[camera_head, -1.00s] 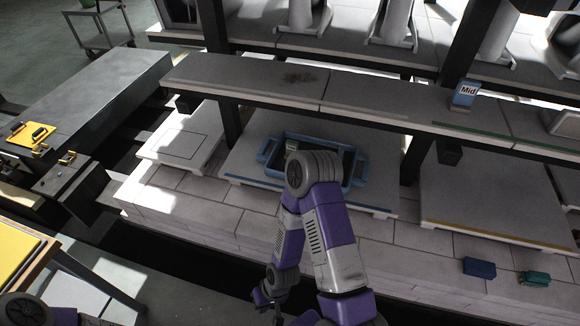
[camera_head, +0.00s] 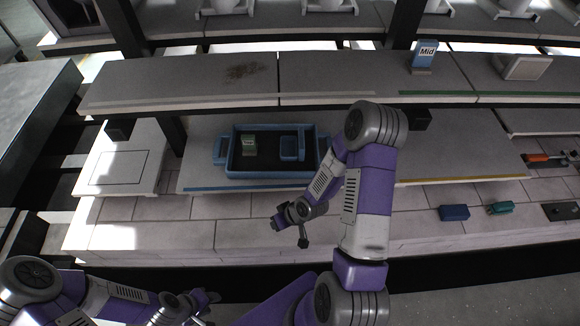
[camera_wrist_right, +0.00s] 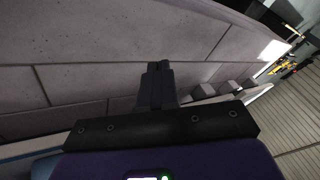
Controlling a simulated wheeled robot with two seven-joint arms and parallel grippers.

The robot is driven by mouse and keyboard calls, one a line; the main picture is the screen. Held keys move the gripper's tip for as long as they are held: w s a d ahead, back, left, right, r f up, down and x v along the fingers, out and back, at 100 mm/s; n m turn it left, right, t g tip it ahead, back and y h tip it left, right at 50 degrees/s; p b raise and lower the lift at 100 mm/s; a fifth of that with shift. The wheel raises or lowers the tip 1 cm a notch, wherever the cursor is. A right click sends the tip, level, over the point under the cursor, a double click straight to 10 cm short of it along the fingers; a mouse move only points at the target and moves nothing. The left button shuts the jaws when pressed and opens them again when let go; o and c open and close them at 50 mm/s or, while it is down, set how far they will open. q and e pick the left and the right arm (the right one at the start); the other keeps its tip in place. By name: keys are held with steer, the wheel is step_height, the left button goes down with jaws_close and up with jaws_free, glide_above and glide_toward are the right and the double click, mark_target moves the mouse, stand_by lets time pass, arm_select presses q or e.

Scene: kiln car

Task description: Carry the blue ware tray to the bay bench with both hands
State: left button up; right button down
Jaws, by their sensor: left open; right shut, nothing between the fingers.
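The blue ware tray (camera_head: 265,175) sits on a pale board with a blue front strip, below the long middle shelf. It holds a grey-green block (camera_head: 248,146) and a small blue box (camera_head: 291,148). Its left handle (camera_head: 219,151) is clear; my right arm partly covers its right end. My right gripper (camera_head: 303,241) is shut and empty, in front of the tray and apart from it; its closed fingers also show in the right wrist view (camera_wrist_right: 156,82). My left gripper (camera_head: 208,298) is open at the bottom, well short of the tray. A grey bench top (camera_head: 35,105) stands at far left; I cannot tell if it is the bay bench.
The middle shelf (camera_head: 180,82) overhangs behind the tray, with a "Mid" sign (camera_head: 425,55). A dark post (camera_head: 170,130) stands left of the tray. A blue block (camera_head: 454,212) and a green block (camera_head: 500,208) lie on the right ledge. The brick ledge before the tray is largely clear.

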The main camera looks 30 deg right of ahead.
steer(key=d+r+n+t+h, duration=0.1)
steer(key=d+r+n, duration=0.1)
steer(key=d+r, duration=0.35)
steer(key=d+r+n+t+h, duration=0.1)
steer(key=d+r+t, duration=0.1)
steer(key=d, duration=0.7)
steer(key=b, duration=0.2)
glide_toward(284, 173)
steer(key=w+f, duration=0.2)
steer(key=w+a+f, duration=0.1)
steer(key=w, duration=0.2)
steer(key=shift+a+f, duration=0.15)
steer(key=shift+f, duration=0.25)
steer(key=shift+s+f+g+b, duration=0.1)
steer(key=shift+f+g+b, duration=0.2)
steer(key=shift+f+b, duration=0.4)
steer(key=shift+s, duration=0.2)
